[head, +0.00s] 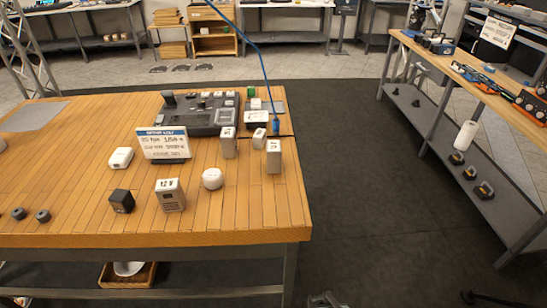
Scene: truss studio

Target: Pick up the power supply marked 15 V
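Several small box-shaped supplies stand on the wooden table (60,215). A beige one (171,200) near the front edge has a label that looks like 12 V. I cannot tell which one is marked 15 V. A black cube (121,204), a rounded white block (212,179) and a white block (120,158) are nearby. My gripper cannot be made out in this view.
A lettered sign (164,144) stands mid-table, before a dark grey device (200,113). A blue cable (262,65) runs down to the table's back right. Dark round pieces (42,215) lie at left. A workbench (480,85) stands at right beyond open floor.

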